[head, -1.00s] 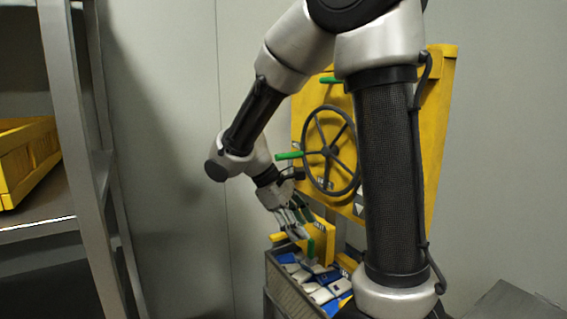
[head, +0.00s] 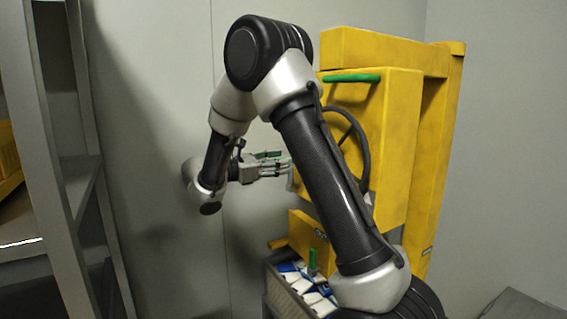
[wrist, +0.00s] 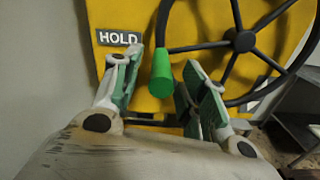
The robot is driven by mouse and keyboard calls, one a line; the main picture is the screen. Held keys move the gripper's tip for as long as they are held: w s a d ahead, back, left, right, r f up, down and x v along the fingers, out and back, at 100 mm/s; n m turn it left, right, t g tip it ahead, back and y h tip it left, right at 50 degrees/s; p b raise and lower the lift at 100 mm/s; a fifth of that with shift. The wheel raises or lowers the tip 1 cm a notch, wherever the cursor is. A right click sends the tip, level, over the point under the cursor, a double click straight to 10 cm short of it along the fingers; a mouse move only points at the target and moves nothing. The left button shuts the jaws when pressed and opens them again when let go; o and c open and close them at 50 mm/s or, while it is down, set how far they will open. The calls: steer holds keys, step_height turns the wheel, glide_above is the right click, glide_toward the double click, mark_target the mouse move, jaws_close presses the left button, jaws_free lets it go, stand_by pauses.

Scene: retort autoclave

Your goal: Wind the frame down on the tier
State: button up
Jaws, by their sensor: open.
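The yellow frame (head: 400,140) stands beside the tier, a grey basket (head: 282,296) of blue and white pouches (head: 300,278). Its dark handwheel (head: 357,135) is mostly hidden by my arm in the head view. In the wrist view the wheel (wrist: 243,40) shows at upper right, with a green knob (wrist: 161,75) at its left rim. My gripper (wrist: 158,78) is open, and the knob shows between its two fingers, though I cannot tell whether it touches them. The gripper (head: 284,166) is left of the wheel in the head view.
A HOLD label (wrist: 119,37) is left of the knob. A green bar handle (head: 352,77) sticks out at the frame's top, and a green upright handle (head: 312,261) stands by the basket. A grey rack (head: 62,165) stands at left. Free room lies between rack and frame.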

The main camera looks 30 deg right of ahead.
steer(key=shift+d, duration=1)
jaws_close()
steer(key=shift+f, duration=0.1)
